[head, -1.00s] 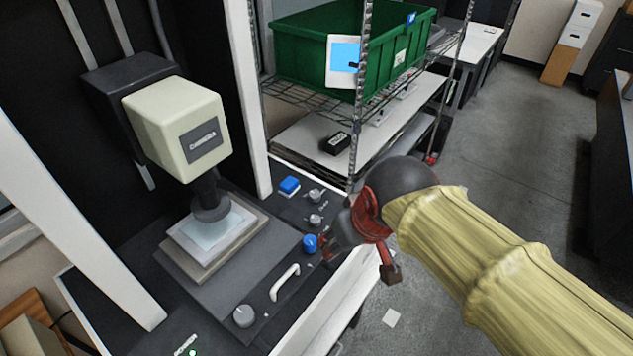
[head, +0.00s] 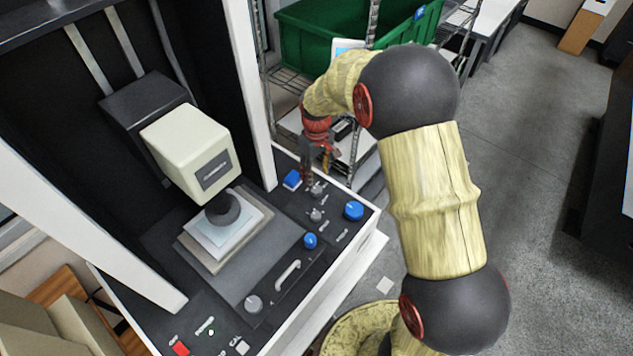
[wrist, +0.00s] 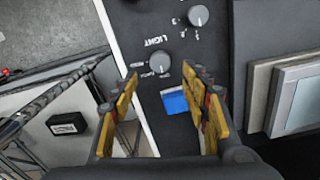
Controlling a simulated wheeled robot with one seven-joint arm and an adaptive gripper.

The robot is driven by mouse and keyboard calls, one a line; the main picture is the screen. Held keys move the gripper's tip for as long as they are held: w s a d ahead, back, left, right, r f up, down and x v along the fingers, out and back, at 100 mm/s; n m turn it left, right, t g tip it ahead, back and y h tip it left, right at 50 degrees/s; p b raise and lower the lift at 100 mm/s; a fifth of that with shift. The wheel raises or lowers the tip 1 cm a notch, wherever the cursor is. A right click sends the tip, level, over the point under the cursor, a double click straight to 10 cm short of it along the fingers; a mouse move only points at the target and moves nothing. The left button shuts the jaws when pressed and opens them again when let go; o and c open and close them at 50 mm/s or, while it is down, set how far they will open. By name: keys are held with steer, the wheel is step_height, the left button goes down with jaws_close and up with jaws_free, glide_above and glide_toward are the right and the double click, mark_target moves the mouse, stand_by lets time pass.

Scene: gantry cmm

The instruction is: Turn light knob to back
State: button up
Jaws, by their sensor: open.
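The light knob (wrist: 160,64) is a small grey dial beside the printed word LIGHT in the wrist view. In the head view it is the small grey knob (head: 318,190) near the far right corner of the black control panel (head: 283,218). My gripper (head: 318,172) points down just behind and above this knob. In the wrist view my gripper (wrist: 166,78) is open, with yellow-padded fingers spread on either side and nothing between them. The knob shows just beyond the fingertips, and I cannot tell whether they touch it.
A blue button (wrist: 174,102) lies close to the knob, between the fingers in view. Another grey knob (wrist: 198,16) is nearby. Blue knobs (head: 354,211) and a white handle (head: 287,279) sit nearer the panel's front. A wire shelf with a green bin (head: 303,42) stands behind.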

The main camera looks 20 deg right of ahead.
mark_target(316, 189)
step_height(316, 189, down, 8)
steer(key=shift+r, duration=0.2)
steer(key=shift+c, duration=0.2)
steer(key=c, duration=1.1)
